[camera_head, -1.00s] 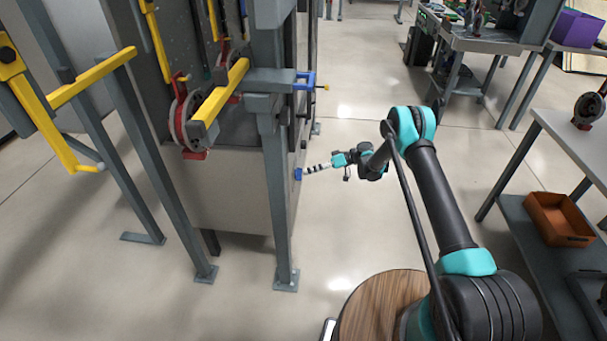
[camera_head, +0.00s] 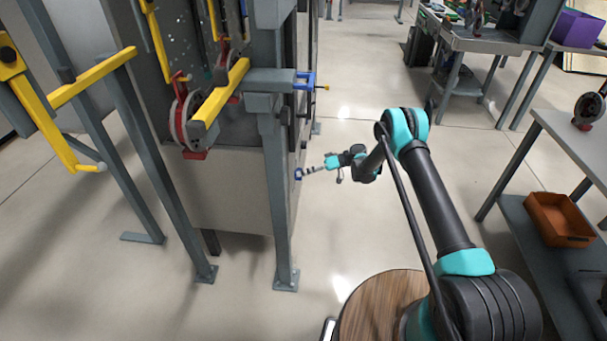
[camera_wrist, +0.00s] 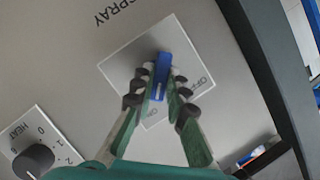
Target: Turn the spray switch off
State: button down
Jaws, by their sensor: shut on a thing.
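The spray switch is a blue knob (camera_wrist: 161,76) on a pale square plate (camera_wrist: 118,62) under the printed word SPRAY in the wrist view. My gripper (camera_wrist: 158,84) is shut on the knob, with a dark-tipped finger on each side of it. Letters reading OFF show on the plate right of the knob; the lower label is partly hidden by the fingers. In the head view the blue knob (camera_head: 298,174) is small on the side of the grey machine, and my gripper (camera_head: 306,171) reaches it from the right.
A black HEAT dial (camera_wrist: 34,162) with numbers is at lower left in the wrist view. A grey post (camera_head: 278,200) stands left of the switch. A workbench with an orange bin (camera_head: 560,220) is at the right. Open floor lies between.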

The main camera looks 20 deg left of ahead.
dwell(0.3)
jog(key=shift+s+d+n+t+y, duration=0.15)
jog(key=shift+n+t+y, duration=0.1)
jog(key=shift+n+t, duration=1.3)
jog(key=shift+s+n+t+y, duration=0.25)
jog(key=shift+n+t, duration=0.75)
jog(key=shift+n, duration=1.2)
jog(key=shift+s+d+n+t+y, duration=0.1)
jog(key=shift+n+t+y, duration=0.2)
jog(key=shift+n+t, duration=1.25)
jog(key=shift+n+g, duration=0.3)
jog(key=shift+n, duration=0.1)
jog(key=c, duration=1.5)
grip_release()
jog(key=shift+c, duration=0.2)
jog(key=shift+a, duration=0.1)
